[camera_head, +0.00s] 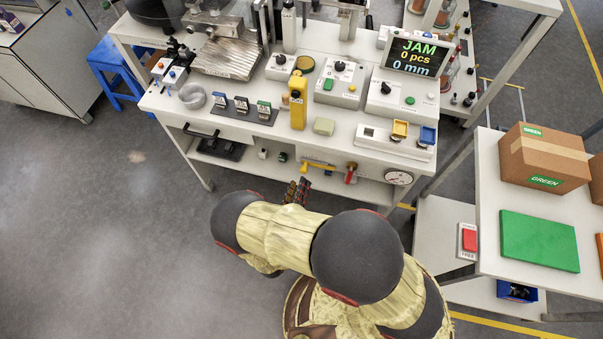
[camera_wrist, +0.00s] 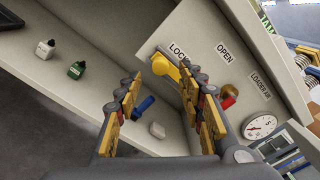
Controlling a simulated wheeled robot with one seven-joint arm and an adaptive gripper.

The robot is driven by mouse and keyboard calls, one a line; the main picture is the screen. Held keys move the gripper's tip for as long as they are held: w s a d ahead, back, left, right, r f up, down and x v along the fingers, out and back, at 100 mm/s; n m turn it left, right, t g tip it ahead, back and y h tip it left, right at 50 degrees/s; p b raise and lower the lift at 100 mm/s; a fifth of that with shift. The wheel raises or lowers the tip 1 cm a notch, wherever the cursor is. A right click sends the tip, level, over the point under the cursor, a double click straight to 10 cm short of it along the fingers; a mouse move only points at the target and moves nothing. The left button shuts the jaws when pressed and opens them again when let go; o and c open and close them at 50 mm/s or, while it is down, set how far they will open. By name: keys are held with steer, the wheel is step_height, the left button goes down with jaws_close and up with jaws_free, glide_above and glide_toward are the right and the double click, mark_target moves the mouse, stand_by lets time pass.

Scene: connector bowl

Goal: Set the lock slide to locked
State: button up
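A yellow handle-like piece (camera_wrist: 166,69) is mounted on the pale panel (camera_wrist: 205,25) in the wrist view, below a label starting "LOCK" (camera_wrist: 180,51). I take it for the lock slide. An "OPEN" label (camera_wrist: 224,52) is to its right. The yellow piece also shows under the bench top in the head view (camera_head: 318,166). My gripper (camera_wrist: 167,101) is open and empty, its fingers spread, with the yellow piece ahead of them and apart from them. In the head view my gripper (camera_head: 297,191) is just in front of the lower shelf. The slide's exact position is unclear.
A red handle (camera_wrist: 229,96) labelled "LOADER AIR" and a round gauge (camera_wrist: 260,127) are to the right. A blue piece (camera_wrist: 143,107) and white block (camera_wrist: 157,130) show between the fingers. The bench top (camera_head: 225,132) overhangs the shelf.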

steer(key=shift+b+x, duration=0.6)
steer(key=shift+x, duration=2.15)
steer(key=shift+c, duration=0.7)
steer(key=c, duration=0.7)
jaws_close()
